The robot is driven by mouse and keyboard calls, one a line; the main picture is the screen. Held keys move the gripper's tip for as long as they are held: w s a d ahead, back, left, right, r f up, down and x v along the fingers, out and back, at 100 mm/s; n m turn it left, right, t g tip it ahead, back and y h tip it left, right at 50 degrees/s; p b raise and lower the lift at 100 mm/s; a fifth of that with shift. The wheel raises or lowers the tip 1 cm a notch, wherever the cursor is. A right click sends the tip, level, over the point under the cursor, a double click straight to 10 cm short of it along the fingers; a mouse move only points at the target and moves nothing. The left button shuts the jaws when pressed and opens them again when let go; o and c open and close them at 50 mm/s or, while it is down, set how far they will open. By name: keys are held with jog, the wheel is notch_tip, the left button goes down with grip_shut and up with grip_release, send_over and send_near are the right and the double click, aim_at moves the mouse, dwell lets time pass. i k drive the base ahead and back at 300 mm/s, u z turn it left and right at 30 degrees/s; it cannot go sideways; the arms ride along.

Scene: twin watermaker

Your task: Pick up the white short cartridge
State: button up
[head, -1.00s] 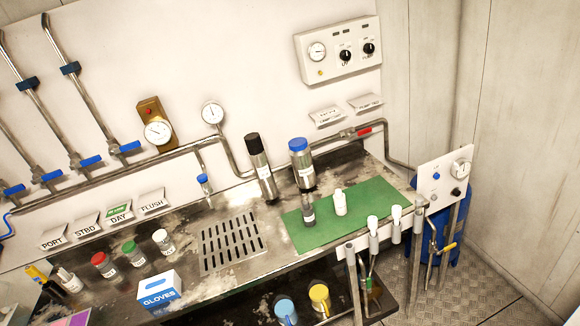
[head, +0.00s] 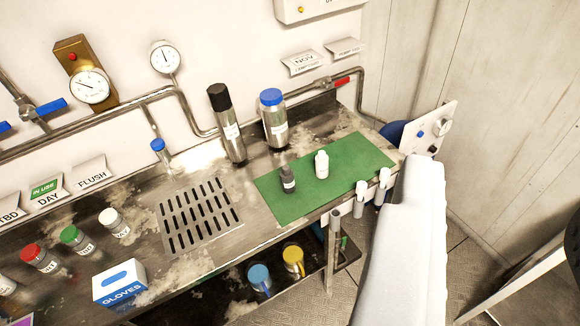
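A short white cartridge (head: 321,165) stands upright on the green mat (head: 345,178), on the right part of the metal bench. A short dark grey cartridge (head: 288,181) with a pale label stands close to its left, apart from it. Nothing covers the white cartridge. My gripper is not in view, so whether it is open or holds something does not show. A pale arm-like part, probably mine, fills the lower right of the picture.
A black-capped cylinder (head: 227,125) and a blue-capped cylinder (head: 273,118) stand behind the mat. A slotted drain (head: 199,217) lies left of it. White-topped holders (head: 361,190) line the front edge. A gloves box (head: 120,283) and capped jars (head: 75,238) stand at left.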

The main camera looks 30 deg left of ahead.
aim_at(321, 161)
jog(key=u, duration=0.1)
jog(key=i, duration=1)
jog(key=z, duration=0.1)
